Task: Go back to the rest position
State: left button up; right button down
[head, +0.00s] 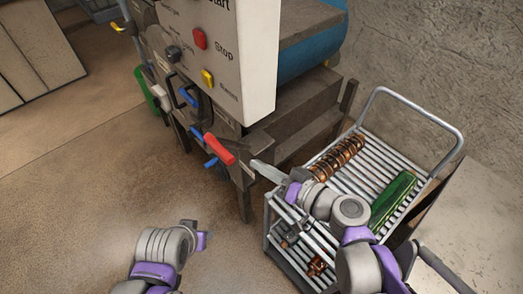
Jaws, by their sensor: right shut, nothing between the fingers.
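My right gripper (267,172) is shut and empty. It is held over the left edge of the trolley, just right of the red lever handle on the machine, with a small gap seeming to lie between them. My right arm comes up from the lower right, across the trolley. My left arm shows at the bottom left, bent low over the floor. Its grey and purple links are visible, but its gripper fingers are not.
The machine (243,60) has red and yellow buttons, a red lever (219,149) and blue handles. The slatted metal trolley (347,161) holds copper coils (338,158) and a green object (393,200). A wall stands behind. Floor (70,190) at left is clear.

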jog(key=s+d+f+m+g+h+p, duration=0.1)
jog(key=s+d+f+h, duration=0.2)
jog(key=d, duration=0.3)
jog(key=s+d+f+m+g+h+p, duration=0.1)
jog(key=s+d+f+g+h, duration=0.1)
jog(key=d, duration=0.5)
jog(key=s+d+f+m+g+h+p, duration=0.1)
jog(key=s+d+f+h+p, duration=0.1)
jog(key=s+d+h, duration=0.4)
jog(key=shift+d+f+h, duration=0.7)
jog(key=shift+f, duration=0.2)
